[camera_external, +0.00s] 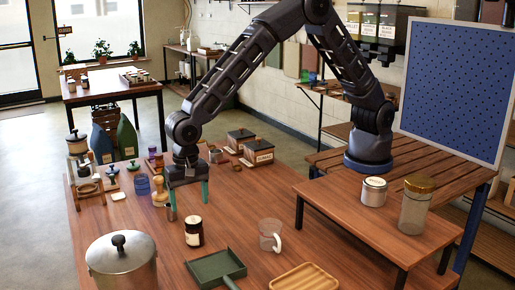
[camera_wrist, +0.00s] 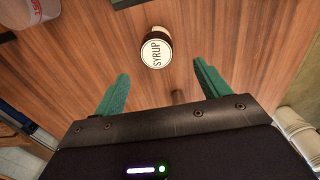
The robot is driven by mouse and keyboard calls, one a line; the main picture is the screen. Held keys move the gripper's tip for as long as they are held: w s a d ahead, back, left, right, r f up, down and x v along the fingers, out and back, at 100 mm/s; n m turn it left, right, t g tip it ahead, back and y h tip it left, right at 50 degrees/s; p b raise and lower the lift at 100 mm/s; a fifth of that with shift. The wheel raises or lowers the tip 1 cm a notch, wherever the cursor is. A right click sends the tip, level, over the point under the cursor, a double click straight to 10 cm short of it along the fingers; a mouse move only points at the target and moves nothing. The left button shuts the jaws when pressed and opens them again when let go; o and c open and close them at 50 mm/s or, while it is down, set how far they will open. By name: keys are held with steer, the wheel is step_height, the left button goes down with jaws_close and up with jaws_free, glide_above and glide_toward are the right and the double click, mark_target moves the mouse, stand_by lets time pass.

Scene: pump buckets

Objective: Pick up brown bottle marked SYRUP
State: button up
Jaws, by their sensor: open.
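The brown bottle marked SYRUP (camera_external: 194,232) stands upright on the wooden table in the external view, with a pale label on its side. In the wrist view I look down on the bottle (camera_wrist: 157,50), with a white round SYRUP label on top. My gripper (camera_external: 188,200) points down, above and behind the bottle in the external view. Its green fingers are apart, with nothing between them. In the wrist view the bottle lies beyond the fingertips of my gripper (camera_wrist: 160,80), roughly centred between them, not touching.
A steel pot (camera_external: 122,265) stands left of the bottle and a clear mug (camera_external: 270,236) to its right. A green dustpan-like tray (camera_external: 214,268) and a wooden ribbed tray (camera_external: 304,278) lie in front.

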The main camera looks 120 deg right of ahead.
mark_target(193, 219)
steer(key=f, duration=0.9)
steer(key=shift+s+a+f, duration=0.1)
steer(key=shift+s+a, duration=0.1)
steer(key=c, duration=1.2)
